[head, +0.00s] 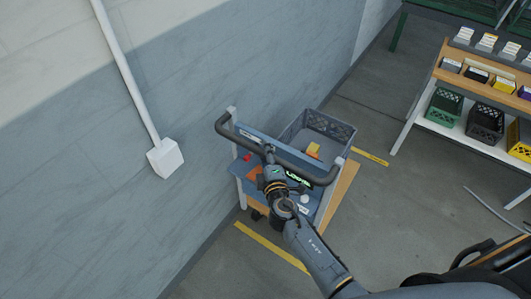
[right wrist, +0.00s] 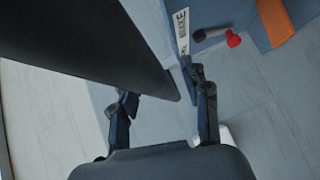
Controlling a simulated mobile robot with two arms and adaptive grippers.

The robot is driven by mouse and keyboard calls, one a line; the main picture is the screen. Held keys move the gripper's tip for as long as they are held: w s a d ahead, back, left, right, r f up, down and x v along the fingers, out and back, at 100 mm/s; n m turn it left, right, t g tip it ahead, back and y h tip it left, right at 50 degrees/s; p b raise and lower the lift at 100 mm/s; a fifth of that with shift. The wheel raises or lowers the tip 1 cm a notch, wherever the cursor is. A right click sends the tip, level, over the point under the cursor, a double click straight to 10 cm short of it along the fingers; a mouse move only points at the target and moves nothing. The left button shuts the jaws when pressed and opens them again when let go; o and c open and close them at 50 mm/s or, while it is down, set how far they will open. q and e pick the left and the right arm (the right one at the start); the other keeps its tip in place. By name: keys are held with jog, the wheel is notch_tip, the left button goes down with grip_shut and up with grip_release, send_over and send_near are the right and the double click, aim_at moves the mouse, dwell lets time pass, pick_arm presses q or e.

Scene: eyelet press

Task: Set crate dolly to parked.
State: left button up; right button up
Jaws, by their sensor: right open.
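The crate dolly (head: 236,167) stands by the wall, with a dark curved push handle (head: 224,124) and a blue panel. A grey crate (head: 334,131) sits on it. My right gripper (head: 269,158) is at the handle. In the right wrist view its open fingers (right wrist: 162,108) are by the dark handle bar (right wrist: 90,40); I cannot tell whether they touch it. A small red knob (right wrist: 233,40) on a dark stem shows on the dolly's blue panel, beside a white label (right wrist: 182,32) and an orange patch (right wrist: 275,20). My left gripper is not in view.
Yellow floor strips (head: 272,248) lie in front of and behind the dolly. A white wall box with a pipe (head: 165,157) is to the left. A shelf rack (head: 430,100) with several bins stands at the right. Grey floor lies between the dolly and the rack.

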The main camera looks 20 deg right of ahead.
grip_shut()
jog(key=shift+d, duration=0.15)
